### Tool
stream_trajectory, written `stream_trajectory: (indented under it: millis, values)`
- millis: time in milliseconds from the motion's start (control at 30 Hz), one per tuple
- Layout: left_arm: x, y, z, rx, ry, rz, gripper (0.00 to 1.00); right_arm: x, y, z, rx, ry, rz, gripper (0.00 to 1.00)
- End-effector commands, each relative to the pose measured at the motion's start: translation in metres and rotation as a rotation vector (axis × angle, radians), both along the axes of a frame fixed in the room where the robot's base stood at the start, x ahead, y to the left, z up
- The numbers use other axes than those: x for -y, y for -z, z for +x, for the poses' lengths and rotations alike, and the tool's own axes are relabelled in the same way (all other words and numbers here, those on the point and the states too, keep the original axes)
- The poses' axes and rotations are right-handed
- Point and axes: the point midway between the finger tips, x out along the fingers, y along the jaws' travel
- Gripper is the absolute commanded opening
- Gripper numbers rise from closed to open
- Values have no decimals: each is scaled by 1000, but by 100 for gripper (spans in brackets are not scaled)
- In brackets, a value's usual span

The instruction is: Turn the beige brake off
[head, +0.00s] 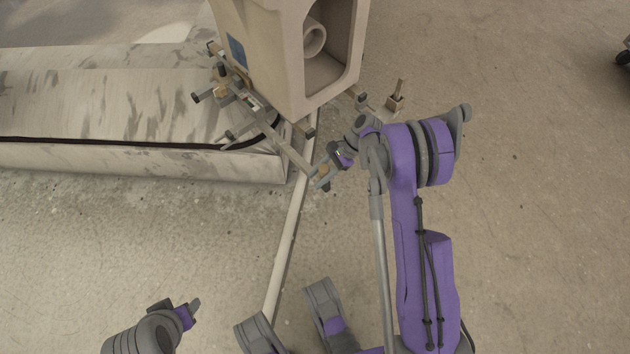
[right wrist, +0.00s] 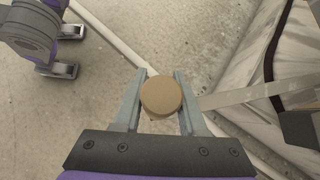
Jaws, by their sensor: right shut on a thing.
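The beige brake shows as a round beige knob (right wrist: 161,96) in the right wrist view, between the two fingers of my right gripper (right wrist: 161,82). A flat pale bar (right wrist: 245,96) runs from behind the right finger toward the machine. In the head view my right gripper (head: 329,176) is shut on the knob (head: 324,171) at the near end of that bar (head: 293,153), and the fingers partly hide it. My left gripper (head: 190,309) is at the lower left, far from the brake; its fingers are too small to tell open from shut.
A beige housing (head: 275,45) with an opening and a pipe (head: 314,37) stands behind the bar. Several small levers cluster at its left foot. A streaked pale bench (head: 90,105) lies left. A pale pole (head: 290,235) crosses the floor; open floor lies right.

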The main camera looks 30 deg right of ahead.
Motion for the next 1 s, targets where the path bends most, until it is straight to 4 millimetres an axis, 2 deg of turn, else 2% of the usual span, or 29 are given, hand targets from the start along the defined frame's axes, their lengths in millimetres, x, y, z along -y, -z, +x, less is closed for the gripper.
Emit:
stream_trajectory:
  millis: [300,800,833,967,1000]
  values:
    - [0,9,2,-1,0,0,50,5,-2,1,-24,1,102,0]
    - [0,9,2,-1,0,0,50,6,-3,1,-29,3,118,0]
    - [0,9,2,-1,0,0,50,6,-3,1,-29,3,118,44]
    - [0,9,2,-1,0,0,50,5,-3,1,-29,1,117,68]
    - [0,9,2,-1,0,0,50,5,-3,1,-29,1,118,71]
